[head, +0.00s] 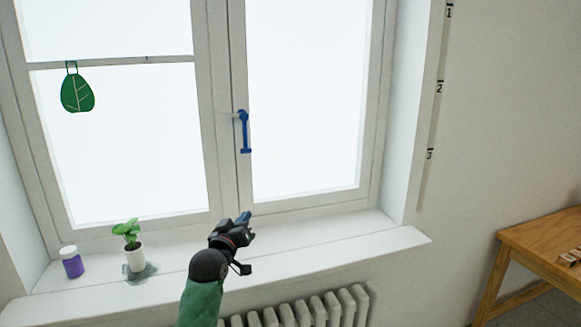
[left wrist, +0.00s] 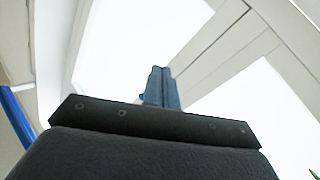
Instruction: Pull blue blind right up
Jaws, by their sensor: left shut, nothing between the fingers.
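No blue blind shows clearly over the window (head: 306,100), whose panes are bright and uncovered in the head view. A blue window handle (head: 244,132) sits on the middle frame, pointing down. My left gripper (head: 244,217) is shut and empty, in front of the window's lower frame, below the handle. Its closed fingers (left wrist: 163,88) also show in the left wrist view, with bright panes behind. A blue strip (left wrist: 15,120) runs along the left edge of the left wrist view; I cannot tell what it is. My right gripper is not in view.
A potted plant (head: 134,259) and a purple jar with a white lid (head: 72,263) stand on the sill (head: 340,253). A strip numbered 1 to 3 (head: 433,115) runs beside the window. A wooden table (head: 535,240) stands right.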

